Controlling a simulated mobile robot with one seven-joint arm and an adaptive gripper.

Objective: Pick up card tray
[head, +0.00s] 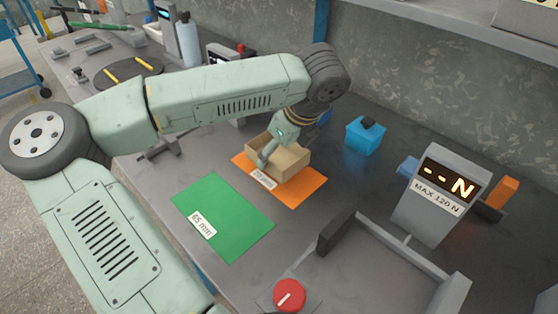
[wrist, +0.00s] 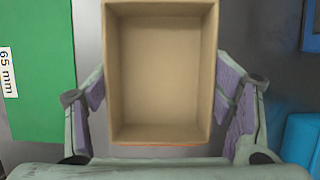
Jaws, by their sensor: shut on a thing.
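The card tray (head: 293,168) is an open, empty brown cardboard box. In the head view it is over the orange mat (head: 303,192); I cannot tell whether its base touches the mat. In the wrist view the tray (wrist: 112,75) fills the middle, its open side facing the camera. My gripper (wrist: 160,85) is shut on the tray, with one purple-padded finger against each outer side wall. In the head view my gripper (head: 266,156) comes down onto the tray, and its far finger is hidden.
A green mat (head: 222,215) marked 65 mm lies left of the orange mat. A blue box (head: 365,136) stands behind to the right. A grey force display (head: 438,195), a red knob (head: 289,294) and a grey fixture (head: 385,275) take up the front right.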

